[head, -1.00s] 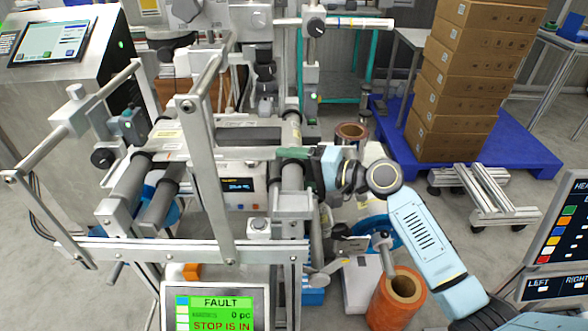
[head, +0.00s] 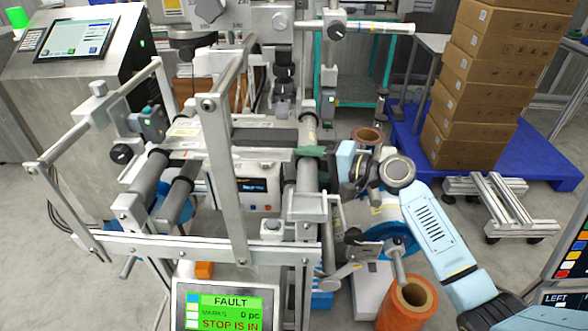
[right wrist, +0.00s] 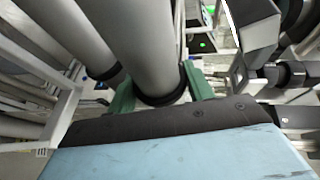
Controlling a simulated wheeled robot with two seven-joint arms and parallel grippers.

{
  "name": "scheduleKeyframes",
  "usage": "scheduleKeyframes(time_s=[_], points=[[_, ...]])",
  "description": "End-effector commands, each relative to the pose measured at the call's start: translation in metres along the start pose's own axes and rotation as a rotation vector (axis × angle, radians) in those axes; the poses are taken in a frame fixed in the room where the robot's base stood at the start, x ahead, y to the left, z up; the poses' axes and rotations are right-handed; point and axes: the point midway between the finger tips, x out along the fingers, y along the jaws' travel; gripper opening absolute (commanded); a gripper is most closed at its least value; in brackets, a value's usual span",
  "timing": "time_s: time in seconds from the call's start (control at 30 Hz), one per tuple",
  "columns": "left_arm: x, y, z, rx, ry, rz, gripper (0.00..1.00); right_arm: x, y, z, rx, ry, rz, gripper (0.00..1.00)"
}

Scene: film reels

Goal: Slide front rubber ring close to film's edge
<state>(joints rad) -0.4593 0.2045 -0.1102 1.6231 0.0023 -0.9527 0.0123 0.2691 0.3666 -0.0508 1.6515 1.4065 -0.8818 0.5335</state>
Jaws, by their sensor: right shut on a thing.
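My right gripper (head: 311,152) reaches in from the right at the grey roller (head: 308,132) on the machine's right side. In the right wrist view its green fingers (right wrist: 160,96) stand on either side of a wide grey roller (right wrist: 138,45), shut on a black rubber ring (right wrist: 166,97) around it. The fingers hide part of the ring, and in the head view the gripper covers it. A second black ring (right wrist: 108,73) sits on the neighbouring roller. I cannot make out the film's edge clearly. My left gripper is not in view.
A metal frame bar (head: 226,180) rises left of the gripper. A screen (head: 222,308) reading FAULT stands in front. An orange-brown roll (head: 410,304) is below my right arm. Stacked cartons (head: 480,90) stand on a blue pallet (head: 545,160) at the right.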

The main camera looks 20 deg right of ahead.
Motion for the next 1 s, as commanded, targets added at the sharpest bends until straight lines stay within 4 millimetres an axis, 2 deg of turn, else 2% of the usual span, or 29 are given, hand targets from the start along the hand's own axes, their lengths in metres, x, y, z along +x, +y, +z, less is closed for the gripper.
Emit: scheduleKeyframes(time_s=[0.23,0.27,0.43,0.77,0.87,1.0], points=[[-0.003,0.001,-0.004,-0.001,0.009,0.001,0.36,-0.002,0.001,-0.001,0.0,0.002,0.0,0.11],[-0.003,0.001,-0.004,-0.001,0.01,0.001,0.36,-0.002,0.001,-0.001,0.0,0.002,0.0,0.53],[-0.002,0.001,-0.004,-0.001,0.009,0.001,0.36,-0.001,0.001,0.0,0.0,0.0,0.0,0.73],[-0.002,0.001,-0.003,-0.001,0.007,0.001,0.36,-0.005,0.0,-0.001,0.0,0.001,0.0,0.73],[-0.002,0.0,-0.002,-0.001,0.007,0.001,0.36,-0.016,0.001,-0.001,0.001,0.002,0.001,0.73],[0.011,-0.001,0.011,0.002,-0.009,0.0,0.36,-0.043,0.001,-0.001,0.0,0.003,0.003,0.73]])
